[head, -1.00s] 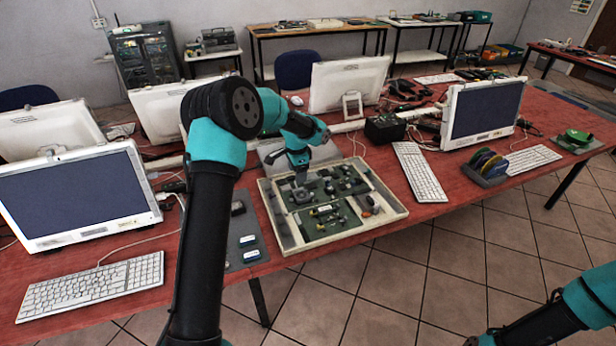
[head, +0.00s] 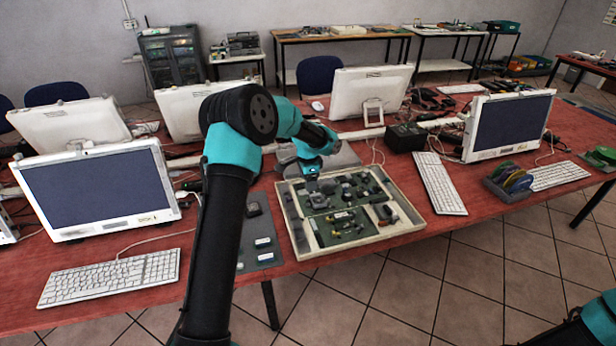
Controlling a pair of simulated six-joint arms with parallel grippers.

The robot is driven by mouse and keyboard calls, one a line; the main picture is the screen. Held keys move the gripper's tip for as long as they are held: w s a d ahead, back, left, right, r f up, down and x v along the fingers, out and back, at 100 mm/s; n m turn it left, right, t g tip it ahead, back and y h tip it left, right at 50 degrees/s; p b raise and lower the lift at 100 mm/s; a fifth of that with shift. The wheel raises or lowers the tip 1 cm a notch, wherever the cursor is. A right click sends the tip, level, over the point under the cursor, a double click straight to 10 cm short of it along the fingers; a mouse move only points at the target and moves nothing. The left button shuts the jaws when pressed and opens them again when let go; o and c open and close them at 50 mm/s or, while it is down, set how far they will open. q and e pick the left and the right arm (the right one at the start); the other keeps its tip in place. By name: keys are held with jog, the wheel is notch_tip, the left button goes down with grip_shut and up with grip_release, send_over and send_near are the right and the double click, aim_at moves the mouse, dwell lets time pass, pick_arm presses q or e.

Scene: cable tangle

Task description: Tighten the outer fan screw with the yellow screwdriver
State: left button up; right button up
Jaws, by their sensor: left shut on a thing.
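A pale tray (head: 414,222) on the red table holds green boards with small dark parts. My left gripper (head: 311,176) points down over the far left part of the tray, close above a dark, squarish part (head: 318,199) that may be the fan. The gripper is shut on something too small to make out. I cannot pick out a yellow screwdriver or the outer fan screw; the gripper and the distance hide them. My right gripper is out of view; only part of my right arm shows at the bottom right corner.
A grey mat (head: 262,228) with small blue-and-white items lies left of the tray. Keyboards (head: 112,277) (head: 440,183) and monitors (head: 97,190) (head: 508,127) flank it. A black box (head: 405,137) stands behind. Disc-shaped coloured spools (head: 512,181) are at the right.

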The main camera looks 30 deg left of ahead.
pick_arm(q)
jog(key=shift+f, duration=3)
jog(key=shift+f, duration=0.5)
jog(key=shift+m, duration=0.3)
